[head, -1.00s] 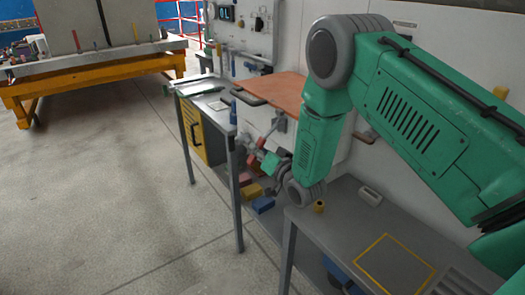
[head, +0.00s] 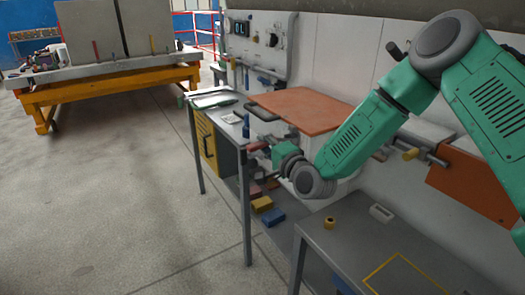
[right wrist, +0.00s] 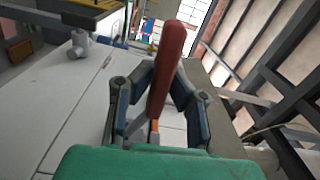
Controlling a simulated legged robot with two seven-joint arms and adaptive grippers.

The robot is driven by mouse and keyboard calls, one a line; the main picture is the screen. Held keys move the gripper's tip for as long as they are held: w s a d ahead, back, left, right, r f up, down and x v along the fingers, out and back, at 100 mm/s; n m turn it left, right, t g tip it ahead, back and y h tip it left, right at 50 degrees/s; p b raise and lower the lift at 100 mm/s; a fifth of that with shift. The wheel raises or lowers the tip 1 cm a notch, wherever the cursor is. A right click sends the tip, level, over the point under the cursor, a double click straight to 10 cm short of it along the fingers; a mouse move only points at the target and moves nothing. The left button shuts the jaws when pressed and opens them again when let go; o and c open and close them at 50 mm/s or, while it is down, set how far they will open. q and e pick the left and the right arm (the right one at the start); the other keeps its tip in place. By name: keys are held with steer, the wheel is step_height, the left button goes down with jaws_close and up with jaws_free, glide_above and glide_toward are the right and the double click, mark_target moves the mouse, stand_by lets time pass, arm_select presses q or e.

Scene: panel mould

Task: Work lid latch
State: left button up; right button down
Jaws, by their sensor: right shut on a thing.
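My right gripper (head: 266,150) is in front of the wall, below the orange lid-like panel (head: 306,108). In the right wrist view, a red handle (right wrist: 170,62) stands tilted between the two fingers (right wrist: 157,112), which are shut on it. A small part of the red handle (head: 257,147) also shows at the fingertips in the head view. An orange-and-grey piece (right wrist: 153,130) shows at the handle's lower end; how the handle is mounted is mostly hidden. My left gripper is not in view.
A grey table (head: 222,115) with a yellow cabinet stands left of the gripper. Yellow (head: 262,204) and blue (head: 272,217) blocks lie low beneath it. A grey bench (head: 340,240) is nearer. Another orange panel (head: 470,185) is at right. The floor at left is clear.

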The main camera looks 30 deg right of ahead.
steer(key=shift+d+r+m, duration=0.35)
steer(key=shift+r+m, duration=0.2)
steer(key=shift+m, duration=0.45)
steer(key=c, duration=1.8)
jaws_free()
steer(key=shift+d, duration=0.15)
steer(key=shift+s, duration=0.15)
steer(key=s+d, duration=0.1)
steer(key=s, duration=1)
steer(key=shift+s, duration=0.35)
